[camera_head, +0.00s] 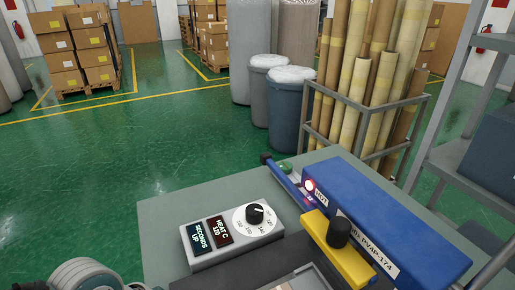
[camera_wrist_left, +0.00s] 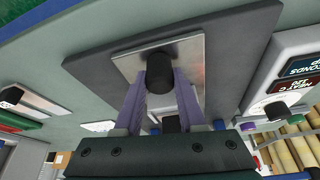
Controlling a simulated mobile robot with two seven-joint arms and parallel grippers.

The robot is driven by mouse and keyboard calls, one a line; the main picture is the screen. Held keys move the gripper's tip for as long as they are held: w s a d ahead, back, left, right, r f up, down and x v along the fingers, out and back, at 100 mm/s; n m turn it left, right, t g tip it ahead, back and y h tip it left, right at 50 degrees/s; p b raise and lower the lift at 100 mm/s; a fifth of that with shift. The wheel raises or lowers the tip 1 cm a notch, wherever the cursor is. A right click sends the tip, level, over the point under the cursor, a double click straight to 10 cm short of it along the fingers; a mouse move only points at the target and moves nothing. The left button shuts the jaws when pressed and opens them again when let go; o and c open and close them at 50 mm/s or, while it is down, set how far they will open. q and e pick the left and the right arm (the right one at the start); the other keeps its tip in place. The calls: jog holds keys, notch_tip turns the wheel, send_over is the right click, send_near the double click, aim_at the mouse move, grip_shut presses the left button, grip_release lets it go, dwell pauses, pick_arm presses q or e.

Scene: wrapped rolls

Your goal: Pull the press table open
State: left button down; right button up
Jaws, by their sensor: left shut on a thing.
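The press table is a dark grey slab with a light metal plate on it; it fills much of the left wrist view (camera_wrist_left: 95,65). Its near part shows at the bottom of the head view (camera_head: 215,272), cut off by the frame. A black knob (camera_wrist_left: 160,68) stands on the plate. My left gripper (camera_wrist_left: 160,88), with purple fingers, is shut on this knob. The head view does not show the left fingers. The blue press (camera_head: 385,215) with a yellow block and black knob (camera_head: 339,232) stands at the right. My right gripper is not in view.
A control box (camera_head: 232,236) with a dial and two displays sits on the bench top (camera_head: 165,215), left of the press. Behind stand a rack of wrapped rolls (camera_head: 375,95) and lidded bins (camera_head: 290,110). Green floor at the left is clear.

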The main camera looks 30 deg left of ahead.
pick_arm(q)
jog(key=c, duration=0.5)
grip_release()
jog(key=p+v, duration=0.2)
jog(key=v, duration=0.7)
jog(key=shift+r+p, duration=0.3)
jog(key=shift+r, duration=0.1)
jog(key=shift+s+a, duration=0.1)
jog(key=shift+s, duration=0.05)
